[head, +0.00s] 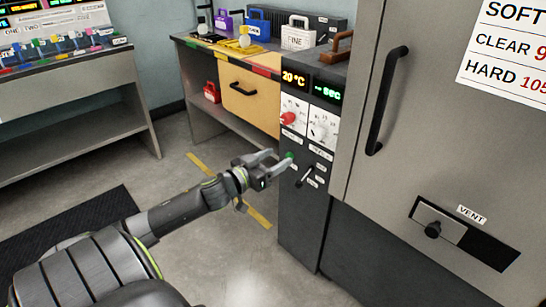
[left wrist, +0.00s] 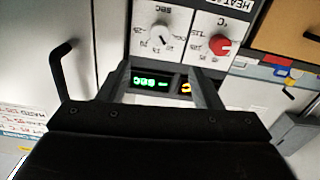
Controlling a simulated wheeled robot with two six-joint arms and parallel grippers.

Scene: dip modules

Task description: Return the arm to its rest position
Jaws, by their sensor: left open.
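My left arm reaches in from the lower left of the head view. I cannot tell whether a finger touches the button. In the left wrist view the two fingers (left wrist: 162,72) stand apart with no object held. That view shows the panel upside down, with a white dial (left wrist: 160,36), a red dial (left wrist: 220,45) and a lit green display (left wrist: 150,82). My right gripper is not in view.
A black lever (head: 304,177) sits below the button. A bench (head: 200,47) with coloured modules stands behind. Open floor (head: 195,245) lies around the arm.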

